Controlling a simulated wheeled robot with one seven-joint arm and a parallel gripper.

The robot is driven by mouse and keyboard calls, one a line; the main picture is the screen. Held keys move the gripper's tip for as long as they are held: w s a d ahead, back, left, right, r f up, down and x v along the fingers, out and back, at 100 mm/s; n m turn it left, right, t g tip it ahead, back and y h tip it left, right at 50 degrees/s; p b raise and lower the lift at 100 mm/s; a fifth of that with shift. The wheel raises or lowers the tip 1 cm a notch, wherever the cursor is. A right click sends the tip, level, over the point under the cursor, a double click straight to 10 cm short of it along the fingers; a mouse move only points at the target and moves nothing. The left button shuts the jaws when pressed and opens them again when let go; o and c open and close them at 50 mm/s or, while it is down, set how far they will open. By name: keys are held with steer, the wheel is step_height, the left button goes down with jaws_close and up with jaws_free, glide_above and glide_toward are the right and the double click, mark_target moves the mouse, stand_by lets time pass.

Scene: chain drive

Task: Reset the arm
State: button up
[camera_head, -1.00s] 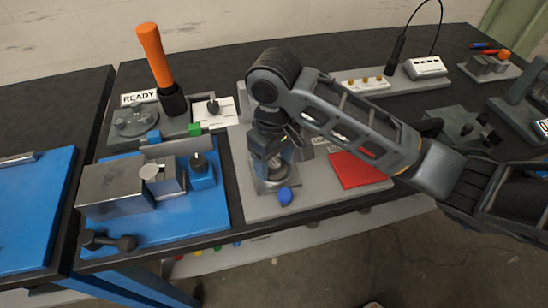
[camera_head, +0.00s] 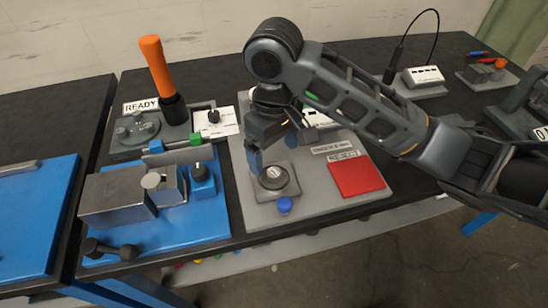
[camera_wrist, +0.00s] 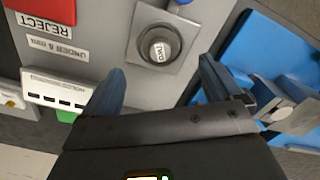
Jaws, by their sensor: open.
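My gripper (camera_head: 272,150) is open and empty above the grey station board in the head view. In the wrist view its two blue-grey fingers (camera_wrist: 160,82) stand apart, and the round gauge piece marked "TWO" (camera_wrist: 160,50) shows beyond and between them. In the head view that round piece (camera_head: 273,177) sits in a square grey holder (camera_head: 290,192), just below my fingertips and apart from them. My forearm runs from the upper middle to the right edge and hides part of the board's back.
The red REJECT pad (camera_head: 357,176) lies right of the holder, and a blue knob (camera_head: 285,205) in front. A blue fixture plate (camera_head: 215,225) with metal blocks is on the left. An orange-handled lever (camera_head: 157,65) stands upright behind it. A white box (camera_head: 423,75) is at the back right.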

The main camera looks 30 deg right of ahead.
steer(key=shift+r, duration=0.65)
